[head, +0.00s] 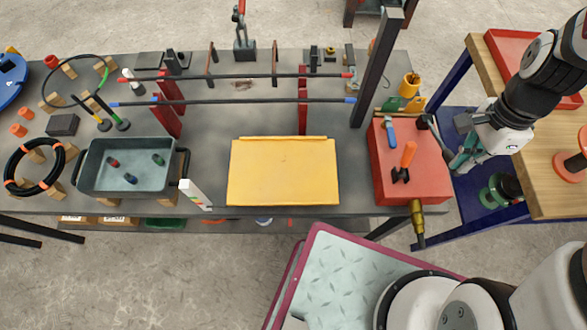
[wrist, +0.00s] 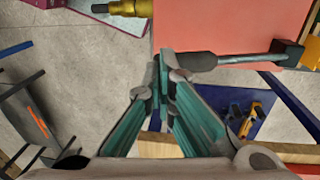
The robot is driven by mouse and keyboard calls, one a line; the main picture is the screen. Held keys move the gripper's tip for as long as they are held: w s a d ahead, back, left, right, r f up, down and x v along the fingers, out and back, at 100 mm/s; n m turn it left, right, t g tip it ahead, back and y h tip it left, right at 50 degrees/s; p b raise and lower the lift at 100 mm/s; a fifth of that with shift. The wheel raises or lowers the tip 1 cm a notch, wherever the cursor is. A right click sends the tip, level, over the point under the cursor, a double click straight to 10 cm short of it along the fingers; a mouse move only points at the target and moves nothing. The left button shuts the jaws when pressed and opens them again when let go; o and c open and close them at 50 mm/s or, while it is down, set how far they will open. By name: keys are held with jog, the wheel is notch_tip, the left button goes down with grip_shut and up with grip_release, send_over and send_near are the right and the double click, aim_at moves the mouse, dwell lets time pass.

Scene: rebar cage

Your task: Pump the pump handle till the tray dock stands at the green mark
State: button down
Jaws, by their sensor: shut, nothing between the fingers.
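A dark pump handle (head: 438,137) slants from a black block at the red box's right edge down to my gripper (head: 454,166). In the wrist view, the handle's rounded grip (wrist: 200,62) lies just beside the teal fingertips (wrist: 161,85). I cannot tell whether they touch. The fingers are shut with nothing between them. A yellow platform (head: 283,172), likely the tray dock, stands mid-table. A white post with coloured bands (head: 194,194) stands left of it; a green band is among them, too small to judge against the platform's height.
The red box (head: 405,190) carries a blue-handled tool and an orange-handled tool. A brass fitting (head: 417,217) juts from its front. A grey tray (head: 130,188) with several coloured pegs sits left. A dark upright post (head: 377,65) stands behind the box. A wooden-topped table (head: 540,165) is at right.

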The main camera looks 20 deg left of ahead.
jog(key=shift+s+f, duration=0.2)
jog(key=shift+f, duration=0.4)
jog(key=shift+d+f, duration=0.1)
jog(key=shift+f, duration=0.05)
jog(key=shift+s+f, duration=0.2)
jog(key=shift+f, duration=0.35)
jog(key=shift+s+d+f+b, duration=0.1)
jog(key=shift+f+b, duration=0.4)
jog(key=shift+f, duration=0.2)
